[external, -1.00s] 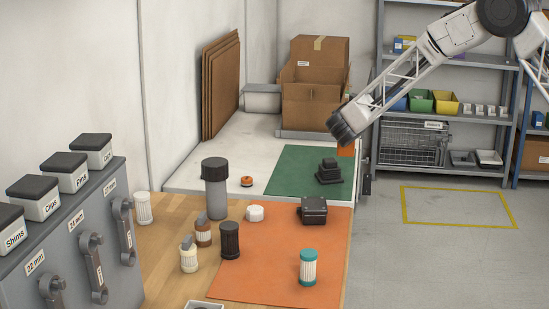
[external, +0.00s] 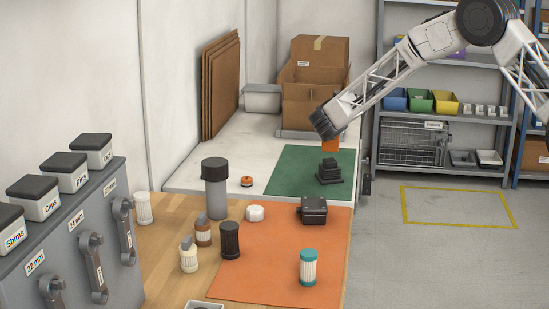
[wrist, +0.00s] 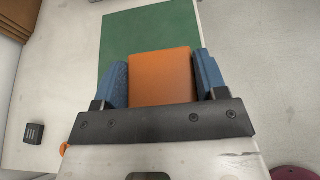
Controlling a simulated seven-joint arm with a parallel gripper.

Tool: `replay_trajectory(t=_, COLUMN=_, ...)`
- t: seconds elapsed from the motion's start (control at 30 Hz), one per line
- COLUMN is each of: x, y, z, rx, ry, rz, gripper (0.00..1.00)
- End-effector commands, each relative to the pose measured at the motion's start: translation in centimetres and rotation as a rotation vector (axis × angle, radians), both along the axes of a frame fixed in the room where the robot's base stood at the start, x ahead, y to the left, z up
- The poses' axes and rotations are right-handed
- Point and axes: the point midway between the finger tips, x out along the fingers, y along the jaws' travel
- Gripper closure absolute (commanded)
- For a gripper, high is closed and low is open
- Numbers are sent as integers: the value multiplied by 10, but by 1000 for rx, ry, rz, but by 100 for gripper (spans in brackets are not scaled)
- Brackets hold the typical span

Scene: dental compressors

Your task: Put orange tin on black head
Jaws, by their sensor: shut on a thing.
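My gripper (external: 328,138) is shut on the orange tin (external: 331,144), which hangs below it above the green mat. In the wrist view the orange tin (wrist: 161,77) sits between the two blue finger pads, touching or nearly touching both. A stepped black head (external: 329,172) stands on the green mat, just below the held tin with a gap between them. The black head cannot be made out in the wrist view. A second black, box-shaped part (external: 313,210) lies on the orange mat, nearer the camera.
The green mat (external: 290,172) lies on a white bench, with an open cardboard box (external: 305,105) behind. A small orange round part (external: 246,181) lies left of the mat. A tall grey cylinder with a black cap (external: 215,190) and several small bottles stand nearer the camera.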

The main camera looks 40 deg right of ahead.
Motion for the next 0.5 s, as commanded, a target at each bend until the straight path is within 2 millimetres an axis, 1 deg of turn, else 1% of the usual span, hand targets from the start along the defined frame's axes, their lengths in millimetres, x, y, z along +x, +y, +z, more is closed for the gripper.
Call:
replay_trajectory(t=0.17, x=0, y=0, z=-3, rx=0, ry=0, rz=0, gripper=67)
replay_trajectory(t=0.4, x=0, y=0, z=-27, rx=-1, ry=1, rz=-1, gripper=67)
replay_trajectory(t=0.5, x=0, y=0, z=-33, rx=-1, ry=-1, rz=0, gripper=67)
